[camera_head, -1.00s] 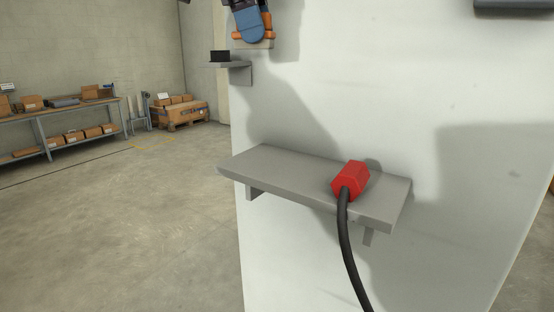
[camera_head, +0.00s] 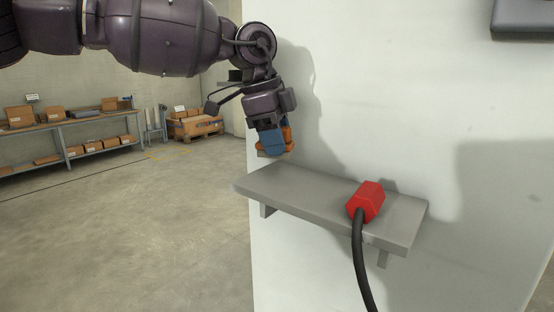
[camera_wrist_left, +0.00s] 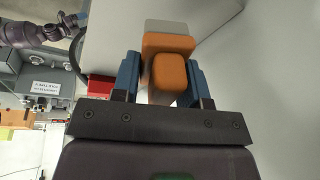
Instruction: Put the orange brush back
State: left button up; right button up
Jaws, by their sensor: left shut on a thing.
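The orange brush (camera_head: 288,138) is in my left gripper (camera_head: 273,142), just above the left end of the grey wall shelf (camera_head: 290,185). In the left wrist view the brush (camera_wrist_left: 170,75) sits between the two blue fingers of the left gripper (camera_wrist_left: 165,80), which are shut on it. A pale grey part shows at its far end; I cannot tell if it is the brush or the shelf. My right gripper (camera_wrist_left: 72,22) appears small at the upper left of the left wrist view; its jaws are too small to judge.
A red block (camera_head: 366,201) with a black hose (camera_head: 362,265) lies on the shelf's right half; it also shows in the left wrist view (camera_wrist_left: 100,87). The shelf's left half is clear.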

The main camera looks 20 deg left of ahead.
aim_at(277, 158)
pick_arm(q)
notch_tip(277, 158, down, 4)
jog(key=shift+r, duration=0.1)
jog(key=shift+f, duration=0.3)
pick_arm(e)
jog(key=shift+w+a+r, duration=0.1)
jog(key=shift+w+r, duration=0.35)
pick_arm(q)
jog(key=shift+f, duration=0.2)
pick_arm(e)
jog(key=shift+f, duration=0.2)
